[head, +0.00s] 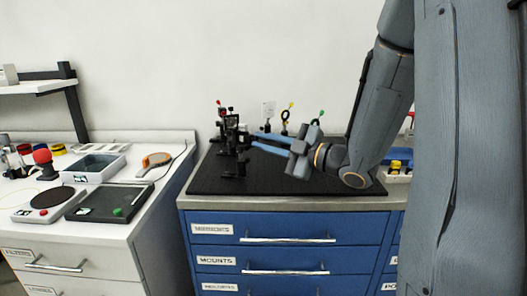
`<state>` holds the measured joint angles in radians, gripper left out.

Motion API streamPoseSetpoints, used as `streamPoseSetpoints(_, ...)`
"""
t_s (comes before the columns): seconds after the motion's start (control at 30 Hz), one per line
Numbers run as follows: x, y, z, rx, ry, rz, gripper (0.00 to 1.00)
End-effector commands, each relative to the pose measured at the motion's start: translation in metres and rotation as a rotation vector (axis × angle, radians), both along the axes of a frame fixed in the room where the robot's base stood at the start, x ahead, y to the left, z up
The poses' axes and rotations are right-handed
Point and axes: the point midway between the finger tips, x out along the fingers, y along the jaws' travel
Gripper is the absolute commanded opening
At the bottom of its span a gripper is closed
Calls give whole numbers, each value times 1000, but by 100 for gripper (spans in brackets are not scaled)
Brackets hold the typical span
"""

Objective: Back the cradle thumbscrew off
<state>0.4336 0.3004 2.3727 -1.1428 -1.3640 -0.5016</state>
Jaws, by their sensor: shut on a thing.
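My gripper (248,142) reaches in from the right over the black optical breadboard (300,181). Its two blue fingers point left, and their tips are at the side of a dark upright mount, the cradle (232,127). The fingers are shut on a small part at the cradle's right side, where the thumbscrew is. The thumbscrew itself is too small and too covered by the fingertips to make out. The cradle stands upright near the left part of the breadboard.
Posts with a red knob (219,102), a yellow tip (291,105) and a green tip (322,113) stand behind. A white bench at the left holds a grey tray (95,163), a dark plate and an orange-handled tool (157,160).

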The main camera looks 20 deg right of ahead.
Motion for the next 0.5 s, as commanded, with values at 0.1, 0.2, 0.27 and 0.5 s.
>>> streamPoseSetpoints(0.1,1,0,-3,-88,-72,1,0)
streamPoseSetpoints(0.2,1,0,-3,-164,-131,0,0)
streamPoseSetpoints(0.27,1,0,-3,-209,-165,1,0)
streamPoseSetpoints(0.5,1,0,-3,-389,-306,2,0)
